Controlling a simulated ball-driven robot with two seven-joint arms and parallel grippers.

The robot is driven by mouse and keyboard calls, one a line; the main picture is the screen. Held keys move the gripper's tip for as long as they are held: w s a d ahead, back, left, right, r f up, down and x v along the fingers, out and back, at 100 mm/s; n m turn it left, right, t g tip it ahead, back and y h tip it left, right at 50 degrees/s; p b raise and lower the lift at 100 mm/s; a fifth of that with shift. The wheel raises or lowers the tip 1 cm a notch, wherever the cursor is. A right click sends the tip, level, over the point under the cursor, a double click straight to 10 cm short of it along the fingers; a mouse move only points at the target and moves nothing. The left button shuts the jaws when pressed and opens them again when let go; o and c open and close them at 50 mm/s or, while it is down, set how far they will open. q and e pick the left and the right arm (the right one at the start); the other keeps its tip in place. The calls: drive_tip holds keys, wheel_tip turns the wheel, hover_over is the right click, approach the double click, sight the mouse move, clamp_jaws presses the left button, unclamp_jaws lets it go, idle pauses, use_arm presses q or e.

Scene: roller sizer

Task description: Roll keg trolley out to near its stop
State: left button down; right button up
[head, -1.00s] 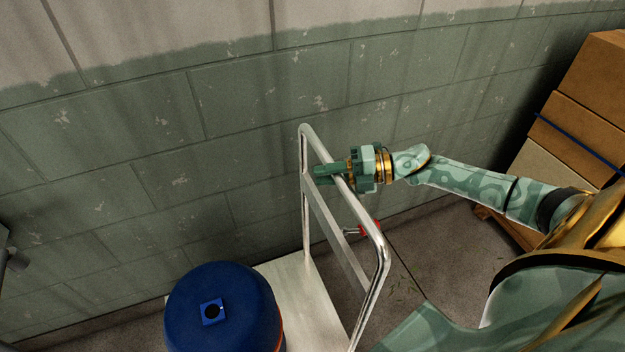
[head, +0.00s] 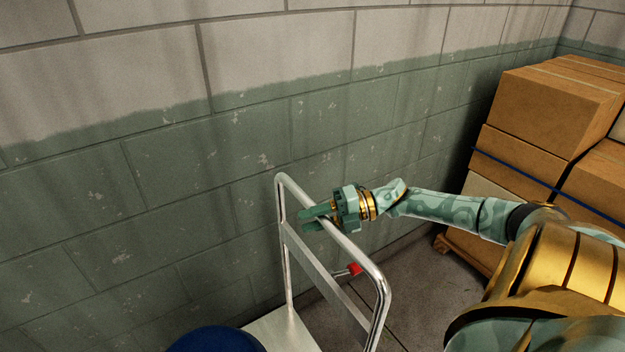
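The keg trolley has a tall bent metal tube handle (head: 378,290) and a pale deck (head: 285,331). The handle stands upright in the lower middle, near the wall. A blue keg (head: 215,341) sits on the deck, and only its top shows at the bottom edge. My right gripper (head: 316,218) reaches in from the right and its fingers straddle the handle's top bar, seemingly closed on it. A small red piece (head: 354,269) shows behind the handle; I cannot tell whether it is the stop. My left gripper is out of view.
A green and white block wall (head: 180,170) runs along the far side. Strapped cardboard boxes (head: 545,105) stand on a wooden pallet (head: 465,261) at the right. Bare grey floor (head: 420,295) shows between the trolley and the pallet.

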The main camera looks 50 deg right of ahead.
drive_tip(key=shift+o, duration=0.8)
drive_tip(key=shift+s+d+r, duration=0.1)
drive_tip(key=shift+s+d, duration=0.05)
drive_tip(key=shift+d, duration=0.05)
drive_tip(key=p+v, duration=0.2)
drive_tip(key=v, duration=1.3)
drive_tip(key=shift+s+d, duration=0.2)
drive_tip(key=shift+d, duration=0.05)
drive_tip(key=shift+r, duration=0.15)
